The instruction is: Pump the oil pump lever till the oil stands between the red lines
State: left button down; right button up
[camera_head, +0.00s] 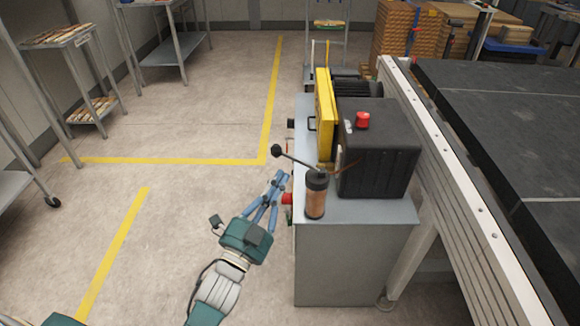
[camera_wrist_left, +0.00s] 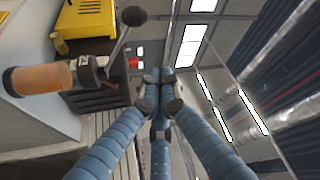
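The oil pump has a copper-coloured reservoir (camera_head: 316,200) with a dark cap and stands on the front corner of a grey cabinet. Its lever (camera_head: 298,162) slants up and left to a black ball knob (camera_head: 276,150). The wrist view shows the reservoir (camera_wrist_left: 42,78) lying sideways and the knob (camera_wrist_left: 134,16) at the top. No red lines or oil level can be made out. My left gripper (camera_head: 280,178), with blue fingers, is left of the cabinet, just below the knob and apart from it. Its fingertips (camera_wrist_left: 160,90) come together with nothing between them. My right gripper is out of view.
On the grey cabinet (camera_head: 360,208) stand a black box (camera_head: 378,160) with a red button (camera_head: 362,120) and a yellow guard (camera_head: 325,110). A red knob (camera_head: 287,199) juts from the cabinet's left side near my fingers. A conveyor frame (camera_head: 440,165) runs along the right.

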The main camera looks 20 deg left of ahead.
aim_at(283, 154)
pick_arm(q)
jog(key=w+p, duration=0.1)
jog(key=w, duration=0.2)
jog(key=w+a+p, duration=0.1)
jog(key=w, duration=0.2)
jog(key=w+a+p, duration=0.1)
jog(key=w, duration=0.2)
jog(key=shift+w+a+r, duration=0.1)
jog(key=shift+w+r, duration=0.1)
jog(key=shift+r, duration=0.2)
dwell(0.4)
jog(key=shift+a+f+n+b, duration=0.2)
jog(key=shift+f+n+b, duration=0.2)
jog(key=shift+f+b, duration=0.1)
